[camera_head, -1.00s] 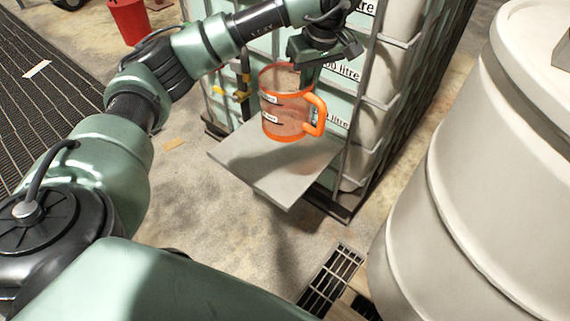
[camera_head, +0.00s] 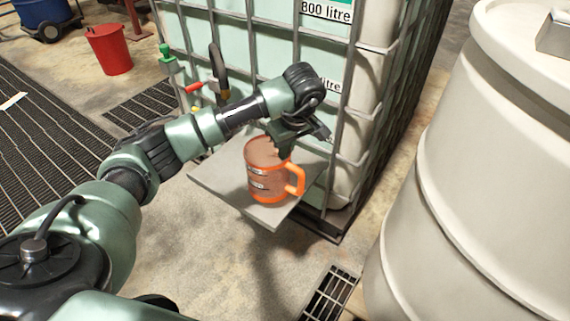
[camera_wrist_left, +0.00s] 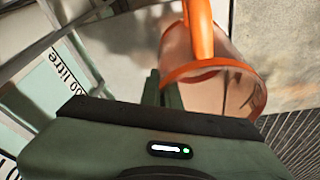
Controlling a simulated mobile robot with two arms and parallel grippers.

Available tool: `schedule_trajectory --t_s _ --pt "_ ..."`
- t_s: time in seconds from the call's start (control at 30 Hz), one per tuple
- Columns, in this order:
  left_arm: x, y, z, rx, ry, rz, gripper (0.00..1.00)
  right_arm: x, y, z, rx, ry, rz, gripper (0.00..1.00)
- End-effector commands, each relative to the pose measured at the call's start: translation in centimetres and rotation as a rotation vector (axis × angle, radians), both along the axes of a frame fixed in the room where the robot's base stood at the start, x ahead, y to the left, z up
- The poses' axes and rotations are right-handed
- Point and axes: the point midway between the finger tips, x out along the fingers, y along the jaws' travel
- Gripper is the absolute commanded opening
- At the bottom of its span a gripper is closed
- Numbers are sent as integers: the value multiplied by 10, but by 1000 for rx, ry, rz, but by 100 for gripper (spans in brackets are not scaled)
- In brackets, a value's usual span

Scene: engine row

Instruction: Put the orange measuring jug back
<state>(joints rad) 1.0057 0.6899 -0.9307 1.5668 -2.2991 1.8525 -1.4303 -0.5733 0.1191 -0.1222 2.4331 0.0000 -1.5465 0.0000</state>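The orange measuring jug (camera_head: 268,180) is see-through with an orange rim, base and handle and pale labels. It stands upright at the grey shelf plate (camera_head: 222,188) on the front of the caged tank. Its base looks at or very near the plate; I cannot tell if it rests fully. My left gripper (camera_head: 284,152) comes from above, shut on the jug's wall at the rim. In the left wrist view the gripper's fingers (camera_wrist_left: 164,90) lie at the edge of the jug (camera_wrist_left: 215,85). The handle points right in the head view. My right gripper is not in view.
The caged tank (camera_head: 275,50) rises right behind the plate, with a valve and red lever (camera_head: 194,88) at its left. A large pale drum (camera_head: 480,190) fills the right side. A red bucket (camera_head: 110,50) stands at the back left. Floor grates lie left and front.

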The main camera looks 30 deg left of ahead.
Motion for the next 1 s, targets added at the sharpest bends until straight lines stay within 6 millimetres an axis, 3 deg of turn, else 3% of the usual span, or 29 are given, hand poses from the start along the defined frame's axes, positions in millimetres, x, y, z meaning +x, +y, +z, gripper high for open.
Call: schedule_trajectory --t_s 0.33,0.73,0.8,1.0 --pt "-1 0 -42 0 2 1 0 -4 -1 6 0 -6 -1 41" --pt "0 0 -48 1 0 0 0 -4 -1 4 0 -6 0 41" --pt "0 0 -47 0 0 0 22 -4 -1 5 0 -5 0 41" --pt "0 0 -46 0 0 -1 24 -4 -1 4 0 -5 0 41"
